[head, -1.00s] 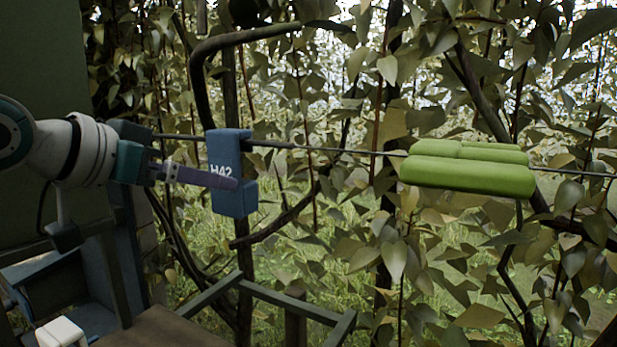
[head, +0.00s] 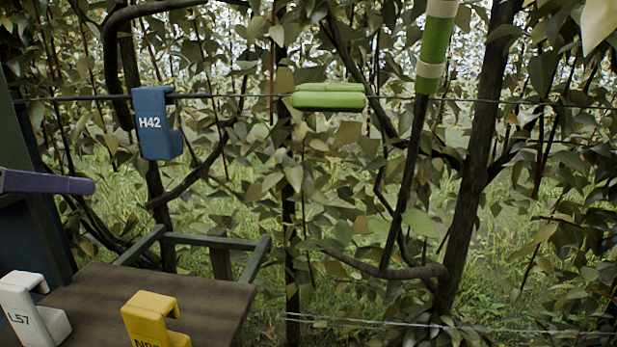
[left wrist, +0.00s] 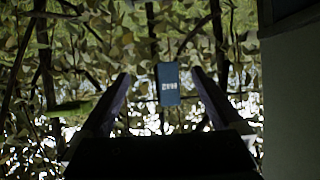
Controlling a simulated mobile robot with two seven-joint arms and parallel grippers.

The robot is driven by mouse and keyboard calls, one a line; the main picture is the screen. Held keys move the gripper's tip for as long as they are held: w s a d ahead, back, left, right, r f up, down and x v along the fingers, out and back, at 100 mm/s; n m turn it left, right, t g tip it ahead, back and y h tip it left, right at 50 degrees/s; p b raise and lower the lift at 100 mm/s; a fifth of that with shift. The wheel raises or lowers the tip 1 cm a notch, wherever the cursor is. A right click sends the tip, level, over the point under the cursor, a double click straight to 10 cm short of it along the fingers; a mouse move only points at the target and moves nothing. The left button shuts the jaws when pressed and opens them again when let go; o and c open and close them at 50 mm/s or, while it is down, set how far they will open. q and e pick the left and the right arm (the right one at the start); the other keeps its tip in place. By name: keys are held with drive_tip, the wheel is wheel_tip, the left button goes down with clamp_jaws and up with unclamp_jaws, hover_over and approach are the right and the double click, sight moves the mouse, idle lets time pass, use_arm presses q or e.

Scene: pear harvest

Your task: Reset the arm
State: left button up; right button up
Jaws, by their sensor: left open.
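The purple finger of my left gripper (head: 88,186) reaches in from the left edge of the head view; the rest of that arm is out of frame. In the left wrist view both fingers of the gripper (left wrist: 160,76) stand wide apart, with nothing held. A blue block marked H42 (head: 153,122) hangs on the dark wire, to the right of and above the finger. It also shows in the left wrist view (left wrist: 168,84), beyond and between the fingers, apart from them. My right gripper is not in view.
A brown wooden surface (head: 200,298) at lower left carries a white block marked L57 (head: 35,310) and a yellow block (head: 150,315). A green padded piece (head: 328,98) is on the wire. A green and cream post wrap (head: 436,45) is at upper right. Leaves and branches fill the background.

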use_arm(q)
drive_tip(key=s+d+f+g, duration=0.4)
drive_tip(key=s+d+f, duration=0.35)
drive_tip(key=f, duration=0.35)
drive_tip(key=s+d+f+g, duration=0.3)
drive_tip(key=s, duration=0.5)
drive_tip(key=s+d+f+g, duration=0.2)
drive_tip(key=s+d+f, duration=0.1)
drive_tip(key=s, duration=0.5)
wheel_tip(320, 180, up, 26)
drive_tip(key=y+p, duration=0.1)
drive_tip(key=p, duration=2.4)
drive_tip(key=shift+s+a+f+m, duration=0.2)
drive_tip(key=shift+s+f+m, duration=0.05)
drive_tip(key=shift+m, duration=0.15)
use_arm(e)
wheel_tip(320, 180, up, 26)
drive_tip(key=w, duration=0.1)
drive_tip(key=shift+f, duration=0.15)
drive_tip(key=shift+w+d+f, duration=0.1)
